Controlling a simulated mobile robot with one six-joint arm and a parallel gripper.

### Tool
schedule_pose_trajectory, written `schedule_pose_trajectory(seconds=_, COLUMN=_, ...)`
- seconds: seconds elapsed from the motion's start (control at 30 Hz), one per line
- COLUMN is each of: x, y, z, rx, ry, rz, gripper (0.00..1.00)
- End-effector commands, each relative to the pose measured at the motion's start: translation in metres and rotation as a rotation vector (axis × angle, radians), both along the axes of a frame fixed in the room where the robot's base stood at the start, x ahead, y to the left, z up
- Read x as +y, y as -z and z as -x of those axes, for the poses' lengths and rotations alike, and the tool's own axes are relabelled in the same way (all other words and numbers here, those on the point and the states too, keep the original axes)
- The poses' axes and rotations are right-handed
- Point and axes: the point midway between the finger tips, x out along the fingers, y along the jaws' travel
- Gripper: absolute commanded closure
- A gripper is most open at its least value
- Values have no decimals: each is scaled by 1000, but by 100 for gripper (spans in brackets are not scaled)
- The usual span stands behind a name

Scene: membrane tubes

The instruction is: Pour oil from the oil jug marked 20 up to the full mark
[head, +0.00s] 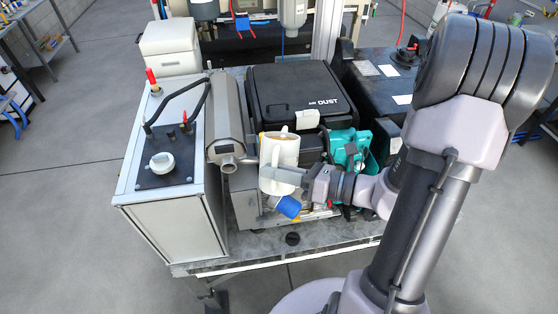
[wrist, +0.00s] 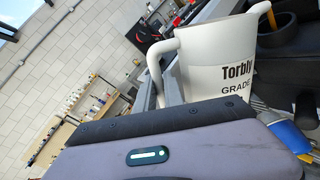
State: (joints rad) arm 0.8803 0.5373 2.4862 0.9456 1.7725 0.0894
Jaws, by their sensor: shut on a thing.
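A cream jug (head: 280,155) with a handle is held upright or slightly tilted in front of the machine on the bench. In the wrist view the jug (wrist: 215,62) shows the lettering "Torbly GRADE"; the number under it is hidden. My gripper (head: 287,178) is shut on the jug on its near side. In the wrist view the gripper body covers the lower part of the picture, and the jug's base is hidden. No oil stream shows, and I cannot make out a full mark.
A grey-white tank (head: 170,215) with a white cap (head: 162,162) stands left. A black box marked "DUST" (head: 300,90) sits behind the jug. A teal part (head: 347,147) is right of it, and a blue cylinder (head: 288,207) is just below. The bench's front edge (head: 290,258) is mostly clear.

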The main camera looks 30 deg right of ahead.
Motion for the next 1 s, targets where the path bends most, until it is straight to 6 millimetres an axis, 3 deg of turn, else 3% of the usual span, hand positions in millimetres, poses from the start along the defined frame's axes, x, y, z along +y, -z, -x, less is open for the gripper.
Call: schedule_pose_trajectory(seconds=1.0, x=-1, y=-9, z=-1, rx=38, ry=0, rz=-28, gripper=100)
